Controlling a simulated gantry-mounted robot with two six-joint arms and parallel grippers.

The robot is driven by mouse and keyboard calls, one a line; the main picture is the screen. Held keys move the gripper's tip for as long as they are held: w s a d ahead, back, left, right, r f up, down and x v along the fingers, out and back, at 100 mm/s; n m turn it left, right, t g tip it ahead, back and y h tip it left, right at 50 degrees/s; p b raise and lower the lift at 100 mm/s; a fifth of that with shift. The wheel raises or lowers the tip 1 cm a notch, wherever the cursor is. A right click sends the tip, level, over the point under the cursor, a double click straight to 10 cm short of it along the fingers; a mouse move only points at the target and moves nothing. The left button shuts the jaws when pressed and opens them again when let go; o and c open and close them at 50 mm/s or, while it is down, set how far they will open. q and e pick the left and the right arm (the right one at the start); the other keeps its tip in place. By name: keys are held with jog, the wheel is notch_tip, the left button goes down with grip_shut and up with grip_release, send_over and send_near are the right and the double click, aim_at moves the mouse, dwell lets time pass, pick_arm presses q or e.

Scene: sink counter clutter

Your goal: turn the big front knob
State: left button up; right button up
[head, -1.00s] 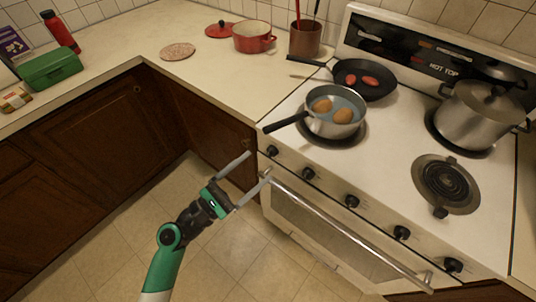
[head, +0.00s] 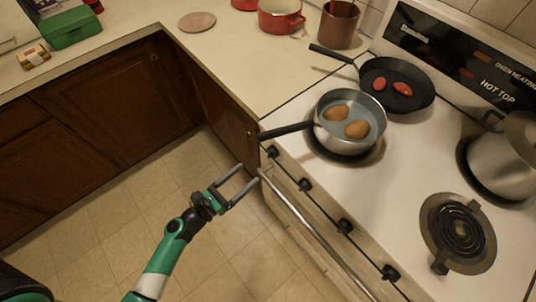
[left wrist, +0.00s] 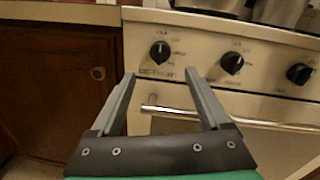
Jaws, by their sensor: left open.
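The stove's front panel (head: 325,208) carries a row of black knobs, much alike in size. The leftmost knob (head: 271,152) is below the saucepan handle; it also shows in the left wrist view (left wrist: 160,52). A second knob (head: 305,184) and a third knob (head: 344,226) follow to the right, and show in the left wrist view as well. My left gripper (head: 249,174) is open and empty, in front of the panel's left end. In the left wrist view its fingers (left wrist: 160,74) point at the panel, with the leftmost knob beyond and slightly above the gap. No contact shows.
The oven door handle (head: 310,228) runs just below the knobs. A saucepan (head: 350,143) with two brown eggs stands on the stove, its black handle (head: 287,131) jutting past the front edge. The floor in front is clear.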

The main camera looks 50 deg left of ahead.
aim_at(268, 155)
pick_arm(q)
jog(key=w, duration=0.9)
jog(key=shift+w+r+b, duration=0.1)
jog(key=shift+w+b, duration=0.25)
jog(key=shift+w, duration=0.05)
grip_shut()
